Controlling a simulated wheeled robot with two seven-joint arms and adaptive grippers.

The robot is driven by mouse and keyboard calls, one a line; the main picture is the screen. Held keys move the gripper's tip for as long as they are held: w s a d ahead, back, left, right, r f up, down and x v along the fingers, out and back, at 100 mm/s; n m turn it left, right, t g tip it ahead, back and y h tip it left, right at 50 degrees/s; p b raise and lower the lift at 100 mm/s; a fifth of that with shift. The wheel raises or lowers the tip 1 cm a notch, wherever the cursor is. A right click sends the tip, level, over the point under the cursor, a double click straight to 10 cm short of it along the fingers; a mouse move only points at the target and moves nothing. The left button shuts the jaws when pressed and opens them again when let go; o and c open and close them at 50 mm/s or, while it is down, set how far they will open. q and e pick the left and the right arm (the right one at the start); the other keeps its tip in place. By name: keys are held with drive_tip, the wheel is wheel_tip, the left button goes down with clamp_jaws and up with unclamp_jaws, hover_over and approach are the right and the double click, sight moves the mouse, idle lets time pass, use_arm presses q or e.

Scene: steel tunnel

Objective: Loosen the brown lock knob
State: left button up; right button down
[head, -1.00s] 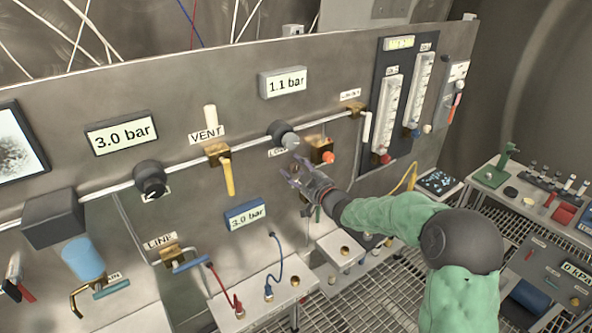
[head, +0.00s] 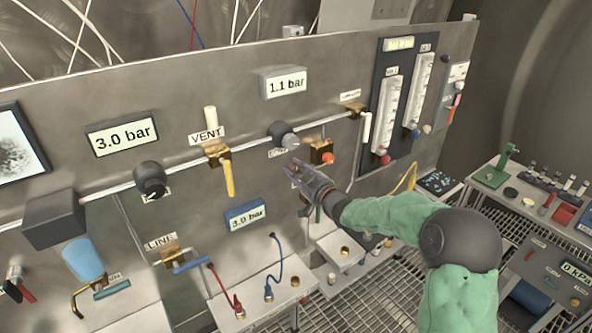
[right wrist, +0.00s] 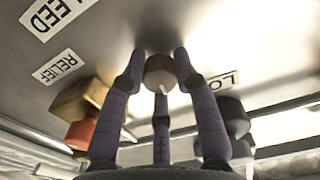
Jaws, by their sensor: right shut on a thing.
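The brown lock knob (right wrist: 160,72) is a small round knob with a pale pointer mark, on the grey steel panel (right wrist: 120,45). My right gripper (right wrist: 158,66) has its purple fingers around the knob, one on each side and a third below it in the picture, and is shut on it. In the head view the right gripper (head: 293,174) is at the panel, below the brass relief valve with the orange knob (head: 322,152). The knob is hidden by the fingers there. My left gripper is out of view.
A black-and-grey regulator knob (head: 283,135) is just above the gripper. In the wrist view, dark knobs (right wrist: 232,118) are close to the right finger.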

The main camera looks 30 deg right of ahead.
drive_tip(key=m+p, duration=0.1)
drive_tip(key=m, duration=0.3)
drive_tip(key=m+p, duration=0.1)
drive_tip(key=m, duration=0.3)
drive_tip(key=m+p, duration=0.2)
drive_tip(key=m, duration=0.2)
drive_tip(key=m+p, duration=0.1)
drive_tip(key=m, duration=0.3)
drive_tip(key=shift+m+p, duration=0.3)
drive_tip(key=shift+p, duration=0.1)
idle(0.3)
drive_tip(key=c, duration=0.9)
unclamp_jaws()
drive_tip(key=shift+c, duration=0.2)
drive_tip(key=shift+s, duration=0.1)
